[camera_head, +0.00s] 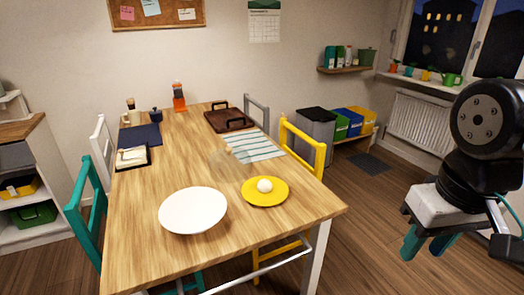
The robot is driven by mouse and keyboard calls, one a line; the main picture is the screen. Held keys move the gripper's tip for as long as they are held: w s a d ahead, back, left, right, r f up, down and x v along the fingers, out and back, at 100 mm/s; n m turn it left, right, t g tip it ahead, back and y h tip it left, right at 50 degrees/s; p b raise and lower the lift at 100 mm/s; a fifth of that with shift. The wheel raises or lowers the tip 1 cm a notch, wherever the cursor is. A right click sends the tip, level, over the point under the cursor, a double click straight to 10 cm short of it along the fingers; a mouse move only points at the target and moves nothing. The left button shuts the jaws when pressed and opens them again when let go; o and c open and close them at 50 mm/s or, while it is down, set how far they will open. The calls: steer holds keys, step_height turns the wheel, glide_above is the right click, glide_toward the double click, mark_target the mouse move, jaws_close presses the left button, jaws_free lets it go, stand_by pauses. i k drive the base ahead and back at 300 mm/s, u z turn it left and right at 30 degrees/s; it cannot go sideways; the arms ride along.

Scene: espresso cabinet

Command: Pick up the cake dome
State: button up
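A faint, see-through rounded shape (228,161) stands on the wooden table (150,250), behind the plates; it looks like the clear cake dome, but its outline is hard to make out. A white round plate (193,211) lies near the table's front. A yellow plate (277,197) lies to its right with a small white ball (264,185) on it. My gripper (424,251), with teal fingers, hangs at the right, well away from the table. Its fingers are apart with nothing visible between them.
A yellow chair (303,143) stands at the table's right side, a teal chair (83,205) at its left. A striped cloth (254,147) and dark brown tray (229,118) lie toward the back. The table's front left is bare. Open floor lies between my gripper and the table.

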mark_target(228, 165)
steer(key=i, duration=1.3)
steer(key=u, duration=0.7)
